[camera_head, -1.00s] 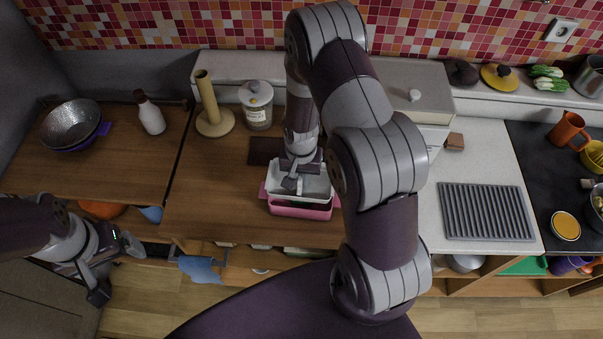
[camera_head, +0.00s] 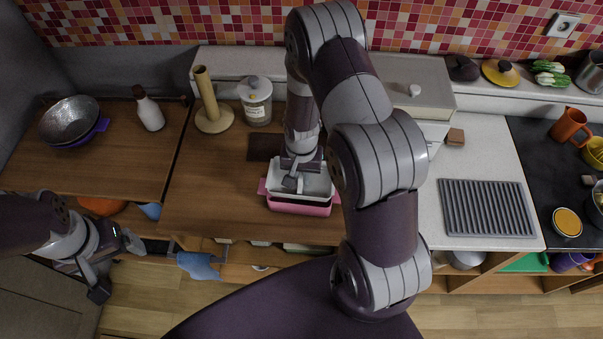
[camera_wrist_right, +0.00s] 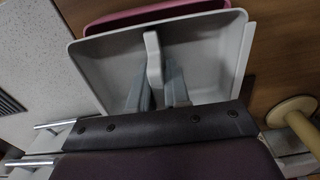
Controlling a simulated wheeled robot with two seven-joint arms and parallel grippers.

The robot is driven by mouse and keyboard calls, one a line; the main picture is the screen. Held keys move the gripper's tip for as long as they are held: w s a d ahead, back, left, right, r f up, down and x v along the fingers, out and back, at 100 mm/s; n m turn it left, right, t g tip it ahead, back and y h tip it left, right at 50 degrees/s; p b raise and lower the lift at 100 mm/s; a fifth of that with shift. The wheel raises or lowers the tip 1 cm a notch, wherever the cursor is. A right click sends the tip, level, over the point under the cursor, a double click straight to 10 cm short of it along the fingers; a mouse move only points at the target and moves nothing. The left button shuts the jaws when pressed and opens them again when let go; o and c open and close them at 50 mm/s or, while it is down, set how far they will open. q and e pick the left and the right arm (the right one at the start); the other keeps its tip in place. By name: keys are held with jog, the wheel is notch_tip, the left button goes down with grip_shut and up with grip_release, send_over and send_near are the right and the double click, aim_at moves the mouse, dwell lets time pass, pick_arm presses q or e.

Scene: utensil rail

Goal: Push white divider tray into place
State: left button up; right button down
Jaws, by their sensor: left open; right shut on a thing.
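The white divider tray (camera_head: 319,186) sits in or on the pink box (camera_head: 300,209) on the wooden counter. The box's pink front wall and side handles show, but how deep the tray sits is hard to tell. My right gripper (camera_head: 294,183) reaches down from above, shut on the tray's middle divider. In the right wrist view the fingers (camera_wrist_right: 158,88) are around the upright divider (camera_wrist_right: 153,57) inside the white tray, with a pink edge beyond. My left gripper (camera_head: 117,266) is open and empty at the lower left, off the counter.
A paper-towel stand (camera_head: 210,110) and a lidded jar (camera_head: 256,101) stand behind the box. A dark mat (camera_head: 262,148) lies behind it too. A blue cloth (camera_head: 200,265) hangs at the front edge. Counter left of the box is clear.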

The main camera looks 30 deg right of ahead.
jog(key=shift+f+b, duration=1.5)
jog(key=shift+f, duration=0.55)
dwell(0.5)
jog(key=c, duration=1)
grip_release()
notch_tip(320, 180, up, 13)
jog(key=shift+f+b, duration=0.1)
jog(key=shift+b, duration=0.8)
